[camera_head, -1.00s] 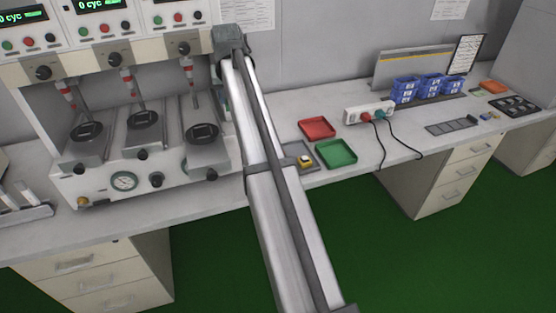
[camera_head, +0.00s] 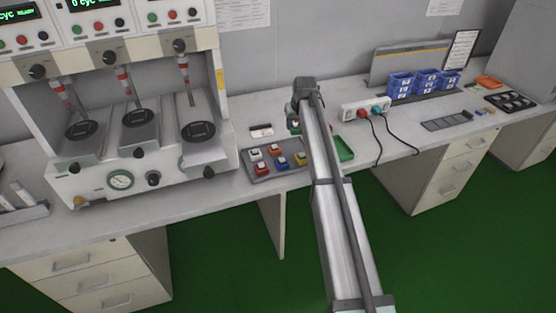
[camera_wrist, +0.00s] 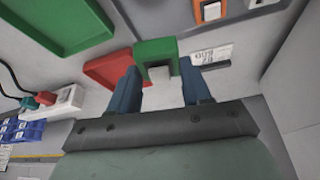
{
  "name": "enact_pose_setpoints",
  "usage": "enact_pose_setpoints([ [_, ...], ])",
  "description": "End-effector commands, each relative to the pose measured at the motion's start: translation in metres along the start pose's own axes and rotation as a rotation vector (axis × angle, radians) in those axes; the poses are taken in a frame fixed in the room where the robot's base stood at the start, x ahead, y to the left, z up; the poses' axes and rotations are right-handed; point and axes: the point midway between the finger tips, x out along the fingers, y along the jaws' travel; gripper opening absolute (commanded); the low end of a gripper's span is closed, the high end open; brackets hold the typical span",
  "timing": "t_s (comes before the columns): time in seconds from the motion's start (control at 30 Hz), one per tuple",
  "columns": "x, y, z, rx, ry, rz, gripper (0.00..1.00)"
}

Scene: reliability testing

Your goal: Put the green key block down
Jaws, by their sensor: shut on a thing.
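The green key block (camera_wrist: 155,50), with a pale grey key part, is between the two blue fingers of my gripper (camera_wrist: 160,70) in the wrist view. My gripper is shut on it. In the head view my gripper (camera_head: 294,122) is over the bench between the grey key tray and the coloured trays, mostly hidden by my arm. The wrist view shows the block beside the red tray (camera_wrist: 103,70) in the picture, overlapping its edge. I cannot tell its exact height above the bench.
The grey tray (camera_head: 262,178) holds several key blocks in white, red, blue, orange and yellow. A small label card (camera_head: 261,130) lies behind it. The green tray (camera_head: 344,152) is partly behind my arm. A power strip (camera_head: 366,110) with cables stands to the right.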

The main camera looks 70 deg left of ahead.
Motion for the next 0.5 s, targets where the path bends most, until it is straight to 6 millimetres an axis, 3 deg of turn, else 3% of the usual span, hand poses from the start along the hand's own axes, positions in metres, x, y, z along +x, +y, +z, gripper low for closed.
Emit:
enact_pose_setpoints([
  [0.03, 0.001, 0.000, -0.010, -0.028, 0.001, -0.012, 0.16],
  [0.2, 0.000, -0.002, -0.018, -0.117, 0.001, -0.048, 0.16],
  [0.37, 0.003, -0.003, -0.017, -0.154, 0.000, -0.064, 0.16],
  [0.5, 0.017, -0.003, -0.010, -0.158, -0.002, -0.066, 0.16],
])
